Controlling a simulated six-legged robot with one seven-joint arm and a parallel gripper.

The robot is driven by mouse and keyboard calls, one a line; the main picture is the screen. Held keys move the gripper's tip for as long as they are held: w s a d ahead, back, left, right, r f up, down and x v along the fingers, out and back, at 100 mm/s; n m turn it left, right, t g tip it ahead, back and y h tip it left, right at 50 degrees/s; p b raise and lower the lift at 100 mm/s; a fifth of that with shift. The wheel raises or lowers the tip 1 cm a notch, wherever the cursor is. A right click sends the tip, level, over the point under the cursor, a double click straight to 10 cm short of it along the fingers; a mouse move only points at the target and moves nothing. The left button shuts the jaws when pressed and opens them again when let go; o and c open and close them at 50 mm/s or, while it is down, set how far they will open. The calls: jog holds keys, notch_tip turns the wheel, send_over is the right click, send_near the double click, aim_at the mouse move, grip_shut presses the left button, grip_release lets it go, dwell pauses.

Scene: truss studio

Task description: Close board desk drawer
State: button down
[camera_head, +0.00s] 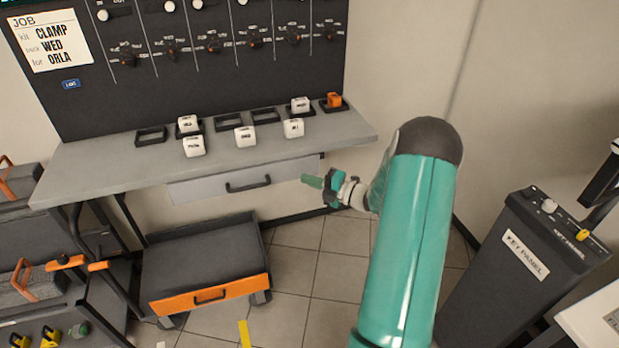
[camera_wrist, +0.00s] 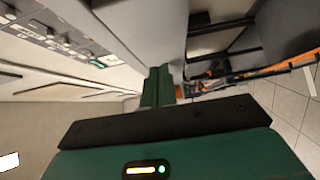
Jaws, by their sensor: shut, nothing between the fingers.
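The board desk (camera_head: 110,165) is a grey worktop under a dark upright board. Its pale grey drawer (camera_head: 205,189) hangs below the front edge, with a dark bar handle (camera_head: 248,184) on its front. I cannot tell how far the drawer stands out. In the wrist view, the closed green fingers (camera_wrist: 158,86) point away beside pale surfaces, and the drawer is not clearly recognisable there.
White labelled blocks (camera_head: 245,136) and dark trays (camera_head: 151,136) sit on the worktop. A low dark cart with an orange front (camera_head: 240,289) stands beneath the desk. A key panel pedestal (camera_head: 520,260) stands at right. Tool cases (camera_head: 20,180) are at left.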

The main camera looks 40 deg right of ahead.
jog(key=a+v, duration=0.1)
jog(key=v, duration=1)
jog(key=s+a+r+n+g, duration=0.1)
jog(key=a+r+n+g, duration=0.3)
jog(key=a+n, duration=0.35)
jog(key=s+a+r+n+g+y, duration=0.1)
jog(key=a+r+n+g, duration=0.25)
jog(key=a+n, duration=0.45)
jog(key=s+a+r+n+g, duration=0.1)
jog(key=a+r+n+g, duration=0.3)
jog(key=a+n, duration=0.4)
jog(key=s+a+r+n+h, duration=0.2)
jog(key=s+n, duration=0.3)
jog(key=n, duration=0.3)
jog(key=s+a+r+n+t+h, duration=0.1)
jog(key=s+a+r+n+h, duration=0.2)
jog(key=n, duration=0.5)
jog(key=s+a+r+n+h, duration=0.3)
jog(key=s+a+n+h, duration=0.1)
jog(key=s+n, duration=0.3)
jog(key=shift+a+r+n, duration=0.2)
jog(key=shift+a+n, duration=0.15)
jog(key=shift+n, duration=0.6)
